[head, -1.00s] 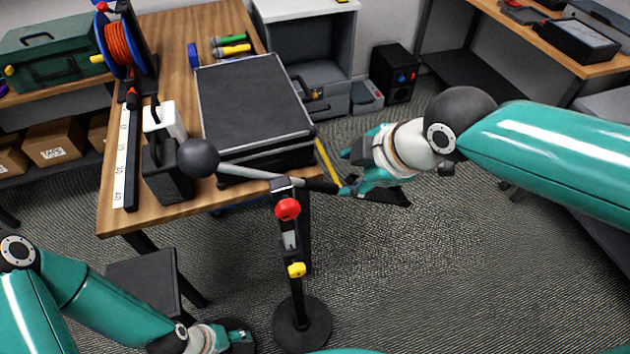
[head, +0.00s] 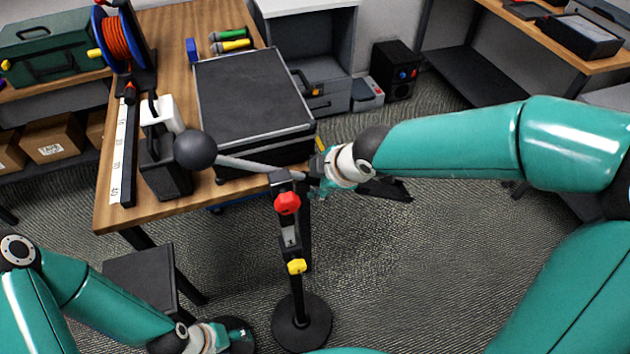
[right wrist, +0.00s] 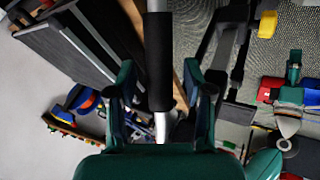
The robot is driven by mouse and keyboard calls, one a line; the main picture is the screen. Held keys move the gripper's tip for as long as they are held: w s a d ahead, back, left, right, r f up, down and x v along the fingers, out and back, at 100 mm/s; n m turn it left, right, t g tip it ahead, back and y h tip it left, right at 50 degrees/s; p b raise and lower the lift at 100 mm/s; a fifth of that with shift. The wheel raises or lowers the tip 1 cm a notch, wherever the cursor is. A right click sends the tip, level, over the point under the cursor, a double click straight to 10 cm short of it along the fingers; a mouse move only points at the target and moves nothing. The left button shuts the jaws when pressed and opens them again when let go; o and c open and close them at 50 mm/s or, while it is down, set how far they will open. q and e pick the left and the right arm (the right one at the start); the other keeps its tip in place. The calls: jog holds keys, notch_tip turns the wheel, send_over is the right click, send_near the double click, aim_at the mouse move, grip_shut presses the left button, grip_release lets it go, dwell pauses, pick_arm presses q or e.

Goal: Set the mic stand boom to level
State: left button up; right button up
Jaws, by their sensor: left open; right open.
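The mic stand has a round black base (head: 302,323), an upright column, a red knob (head: 287,203) and a yellow knob (head: 296,266). Its grey boom (head: 248,166) slants in the head view, from a dark ball (head: 195,150) at upper left down to the right past the column top. My right gripper (head: 320,178) is at the boom's right part, just right of the column. In the right wrist view, the boom's black sleeve (right wrist: 160,62) lies between my open right fingers (right wrist: 160,85), with gaps on both sides.
A wooden table (head: 215,190) behind the stand holds a black case (head: 250,105), a white-and-black item, a ruler strip (head: 124,150) and an orange cable reel (head: 117,44). A dark stool (head: 140,280) stands at left. Carpet is open right of the stand.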

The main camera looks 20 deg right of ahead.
jog(key=shift+w+a+f, duration=0.1)
jog(key=shift+w+f, duration=0.15)
jog(key=shift+f, duration=0.15)
grip_shut()
